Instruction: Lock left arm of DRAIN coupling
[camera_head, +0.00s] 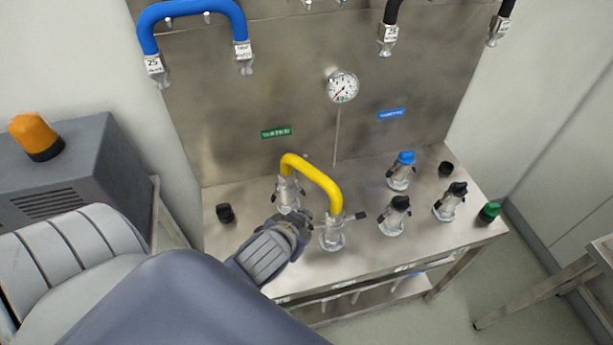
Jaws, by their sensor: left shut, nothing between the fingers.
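A yellow U-shaped hose (318,177) joins two metal couplings on the steel bench. The left coupling (288,194) stands further back and the right coupling (333,236) stands nearer the front. A dark lever arm (357,216) sticks out to the right of the right coupling. I cannot read which coupling is DRAIN. My left gripper (300,222) is shut and empty between the two couplings, close to both; I cannot tell whether it touches either. It hides the left side of the right coupling, so a left lever arm there cannot be made out. My right gripper is out of view.
Couplings with a blue cap (405,158) and black caps (396,215) (452,200) stand to the right. Loose caps, black (225,213) and green (489,212), sit near the bench ends. A gauge (342,87) and a blue hose (193,8) are on the back panel.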

